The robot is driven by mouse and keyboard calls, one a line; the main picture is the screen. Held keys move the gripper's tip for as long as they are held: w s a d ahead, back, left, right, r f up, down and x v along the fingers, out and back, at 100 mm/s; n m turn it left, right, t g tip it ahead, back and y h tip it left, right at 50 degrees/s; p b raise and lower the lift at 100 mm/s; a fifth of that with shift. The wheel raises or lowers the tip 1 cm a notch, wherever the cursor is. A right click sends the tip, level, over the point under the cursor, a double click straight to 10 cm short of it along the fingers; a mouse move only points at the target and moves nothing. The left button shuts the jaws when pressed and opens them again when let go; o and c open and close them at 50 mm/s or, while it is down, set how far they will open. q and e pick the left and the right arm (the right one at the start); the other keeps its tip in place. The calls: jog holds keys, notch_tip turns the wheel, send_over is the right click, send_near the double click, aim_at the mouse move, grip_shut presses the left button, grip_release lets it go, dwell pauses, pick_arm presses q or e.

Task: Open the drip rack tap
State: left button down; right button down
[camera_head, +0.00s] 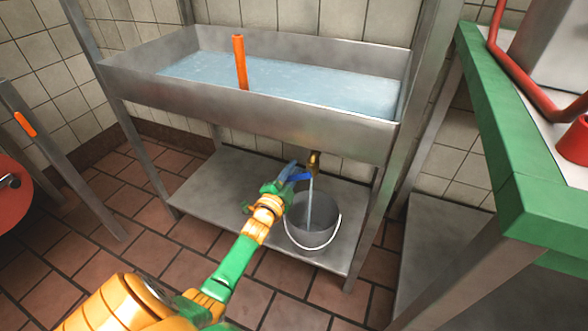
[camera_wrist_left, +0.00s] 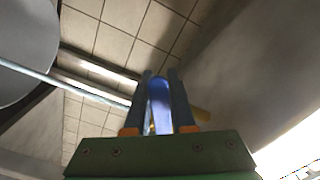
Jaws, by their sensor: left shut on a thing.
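The drip rack's brass tap (camera_head: 314,160) sits under the front of the metal trough, with a blue handle (camera_head: 299,176). A thin pale stream of water (camera_head: 309,203) runs from the tap down into a grey bucket (camera_head: 310,240). My left gripper (camera_head: 289,176) is at the tap, shut on the blue handle. In the left wrist view the blue handle (camera_wrist_left: 160,103) stands between the two dark fingers of my left gripper (camera_wrist_left: 160,90). A bit of brass shows behind the right finger. My right gripper is not in view.
The trough (camera_head: 250,108) holds water, and an orange stick (camera_head: 240,62) stands upright in it. The bucket stands on the rack's lower shelf (camera_head: 225,180). A green-edged table (camera_head: 515,150) is close on the right. A red round thing (camera_head: 12,210) is at left. Tiled floor is open around my arm.

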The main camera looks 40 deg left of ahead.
pick_arm(q)
jog(key=shift+d+f+n, duration=0.35)
jog(key=shift+f+n, duration=0.15)
jog(key=shift+n, duration=0.5)
jog(key=n, duration=0.1)
jog(key=d+f+n, duration=0.1)
jog(key=shift+w+n, duration=0.2)
jog(key=shift+n, duration=0.1)
jog(key=shift+w+d+f+n, duration=0.15)
jog(key=shift+d+n, duration=0.35)
jog(key=shift+n, duration=0.45)
jog(key=shift+w+d+f+n, duration=0.15)
jog(key=shift+d+n, duration=0.3)
jog(key=shift+n, duration=0.55)
jog(key=shift+w+d+f+n, duration=0.1)
jog(key=shift+d+f+n, duration=0.1)
jog(key=shift+d+n, duration=0.55)
jog(key=shift+a+n, duration=0.2)
jog(key=shift+n, duration=0.1)
jog(key=c, duration=0.8)
grip_release()
jog(key=shift+o, duration=0.2)
